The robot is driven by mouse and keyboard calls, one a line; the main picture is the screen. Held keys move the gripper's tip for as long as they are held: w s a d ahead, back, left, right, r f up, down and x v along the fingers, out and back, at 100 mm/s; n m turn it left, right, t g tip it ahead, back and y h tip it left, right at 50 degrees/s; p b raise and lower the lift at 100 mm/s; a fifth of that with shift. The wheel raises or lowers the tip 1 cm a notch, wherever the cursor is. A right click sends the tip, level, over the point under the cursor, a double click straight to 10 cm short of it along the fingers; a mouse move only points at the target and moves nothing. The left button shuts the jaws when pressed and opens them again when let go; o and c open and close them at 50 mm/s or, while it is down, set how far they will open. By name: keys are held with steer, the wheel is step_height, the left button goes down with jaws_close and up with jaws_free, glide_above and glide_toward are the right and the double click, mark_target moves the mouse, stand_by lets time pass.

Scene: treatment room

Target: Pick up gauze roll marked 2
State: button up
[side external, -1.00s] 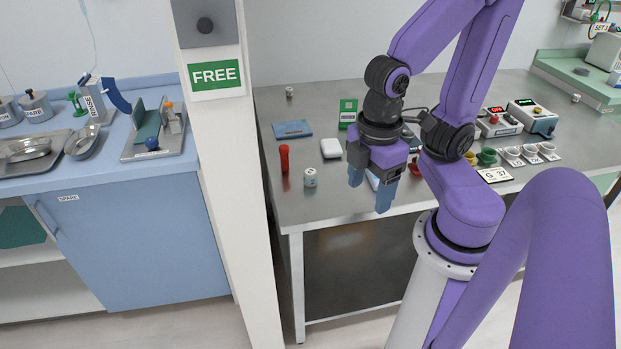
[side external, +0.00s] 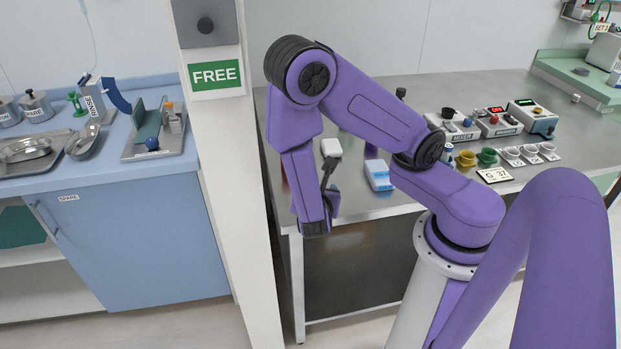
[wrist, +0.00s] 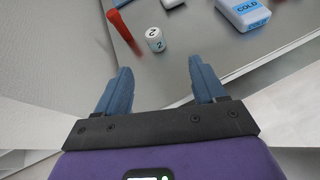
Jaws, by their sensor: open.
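The gauze roll (wrist: 155,39) is a small white cylinder standing upright on the grey metal table, with a 2 on its top and side. It shows in the wrist view near the table's front edge. My gripper (wrist: 161,66) is open and empty. Its blue fingers point toward the table, with the roll beyond the fingertips and roughly between them in the picture, not touching.
A red cylinder (wrist: 124,30) stands close to the left of the roll. A white and blue box marked COLD (wrist: 243,14) lies to the right; it also shows in the side external view (side external: 379,174). A white block (side external: 331,147) lies behind. Bare table (wrist: 205,45) separates roll and box.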

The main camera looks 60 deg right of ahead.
steer(key=w+d+f, duration=0.2)
steer(key=d, duration=0.1)
steer(key=w+d+f+n, duration=0.1)
steer(key=w+d+f, duration=0.1)
steer(key=w+d, duration=0.1)
steer(key=w+d+f+n+t, duration=0.1)
steer(key=w+d+f, duration=0.1)
steer(key=d, duration=0.1)
steer(key=shift+w+d+f, duration=0.1)
steer(key=shift+w+f, duration=0.1)
steer(key=shift+f, duration=0.2)
steer(key=shift+s+x, duration=0.2)
steer(key=shift+x, duration=2.5)
steer(key=shift+f, duration=0.1)
steer(key=c, duration=1)
